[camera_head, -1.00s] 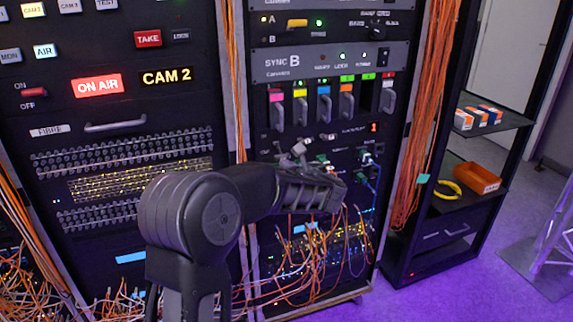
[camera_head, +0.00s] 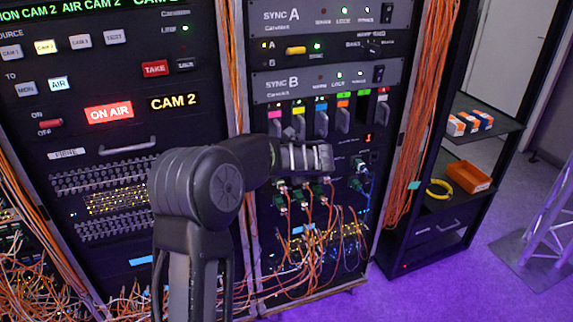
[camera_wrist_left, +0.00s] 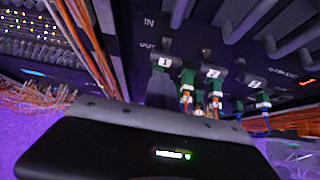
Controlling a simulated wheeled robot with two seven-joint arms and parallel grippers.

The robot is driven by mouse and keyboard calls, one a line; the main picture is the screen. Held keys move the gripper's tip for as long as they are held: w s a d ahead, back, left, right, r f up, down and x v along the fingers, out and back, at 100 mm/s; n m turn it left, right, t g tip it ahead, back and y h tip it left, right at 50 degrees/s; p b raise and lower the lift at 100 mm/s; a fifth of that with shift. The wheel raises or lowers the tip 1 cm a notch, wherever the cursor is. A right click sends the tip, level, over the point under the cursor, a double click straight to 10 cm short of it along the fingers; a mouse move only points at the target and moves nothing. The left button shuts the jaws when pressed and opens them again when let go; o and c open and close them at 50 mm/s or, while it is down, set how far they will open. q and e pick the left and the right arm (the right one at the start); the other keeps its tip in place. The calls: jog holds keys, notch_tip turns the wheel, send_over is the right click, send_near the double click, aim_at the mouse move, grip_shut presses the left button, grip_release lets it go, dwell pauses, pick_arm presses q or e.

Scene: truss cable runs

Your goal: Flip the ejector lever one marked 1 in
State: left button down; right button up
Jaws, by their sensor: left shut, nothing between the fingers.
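In the head view my left gripper (camera_head: 305,157) is shut and empty in front of the middle rack, below the coloured card handles and above the green plugs. It hides the marked tabs there. In the left wrist view the dark housing across the bottom covers the lower scene; I cannot tell whether the gripper touches the lever. My right gripper is not in view.
Green plugs (camera_head: 280,203) with orange cables hang below the gripper. Coloured card handles (camera_head: 321,122) stand just above. An orange cable bundle (camera_head: 421,110) runs down the rack's right side. A shelf with an orange bin (camera_head: 470,177) stands further right.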

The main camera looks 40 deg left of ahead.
pick_arm(q)
jog(key=shift+r+p, duration=0.6)
jog(key=shift+r, duration=0.2)
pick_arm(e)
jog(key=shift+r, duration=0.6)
